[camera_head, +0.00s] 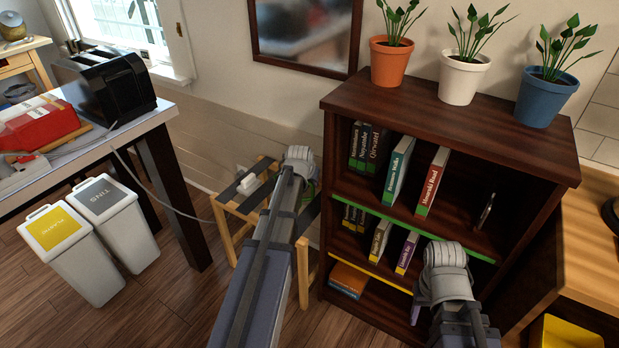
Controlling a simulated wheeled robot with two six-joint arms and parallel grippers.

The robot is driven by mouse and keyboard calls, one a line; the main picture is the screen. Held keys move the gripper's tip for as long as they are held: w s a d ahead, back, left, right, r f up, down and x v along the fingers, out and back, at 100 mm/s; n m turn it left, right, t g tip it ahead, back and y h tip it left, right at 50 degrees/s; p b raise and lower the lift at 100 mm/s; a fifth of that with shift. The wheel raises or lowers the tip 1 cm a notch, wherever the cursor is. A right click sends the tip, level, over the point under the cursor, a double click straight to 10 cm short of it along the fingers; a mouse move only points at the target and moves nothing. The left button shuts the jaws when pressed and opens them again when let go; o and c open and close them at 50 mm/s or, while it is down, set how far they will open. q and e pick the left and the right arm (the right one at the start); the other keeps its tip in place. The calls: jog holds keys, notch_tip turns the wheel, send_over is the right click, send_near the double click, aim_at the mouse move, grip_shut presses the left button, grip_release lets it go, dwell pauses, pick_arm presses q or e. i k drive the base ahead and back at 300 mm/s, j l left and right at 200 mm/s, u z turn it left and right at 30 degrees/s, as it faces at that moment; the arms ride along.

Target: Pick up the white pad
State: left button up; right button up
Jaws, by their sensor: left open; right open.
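A small white block-like thing (247,184), which looks like the white pad, sits on the left part of a low wooden stand with dark slats. Its fine shape is too small to tell. My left arm reaches up from the bottom middle and ends in a grey rounded joint to the right of the white thing, covering part of the stand. My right arm shows at the bottom right, in front of the bookshelf. Nothing is seen touching the white thing.
The wooden stand (226,222) is between a table (160,116) at left and a dark bookshelf (401,112) at right. Potted plants stand on the bookshelf. Two bins (83,262) stand under the table's edge. The wooden floor (185,305) is clear between bins and stand.

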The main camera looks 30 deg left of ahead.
aim_at(249, 184)
jog(key=u, duration=1.4)
